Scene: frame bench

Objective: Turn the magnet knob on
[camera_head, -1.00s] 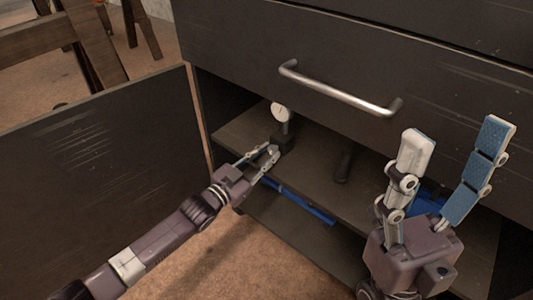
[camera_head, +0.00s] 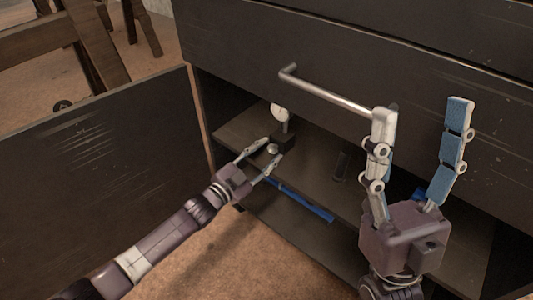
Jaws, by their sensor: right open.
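The magnetic base (camera_head: 285,138) is a small dark block with a round white dial gauge (camera_head: 279,112) above it. It stands on the upper shelf of the open cabinet. A small pale round knob (camera_head: 272,149) shows on its near side. My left gripper (camera_head: 272,154) is open, with its fingertips on either side of the knob; I cannot tell whether they touch it. My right gripper (camera_head: 420,112) is open and empty in front of the drawer, with its left finger overlapping the right end of the drawer handle.
A metal handle (camera_head: 330,93) runs across the drawer front (camera_head: 430,70) above the shelf (camera_head: 232,128). The open cabinet door (camera_head: 100,180) stands at the left. A blue bar (camera_head: 303,200) lies below the shelf, and a dark object (camera_head: 342,163) stands on the shelf.

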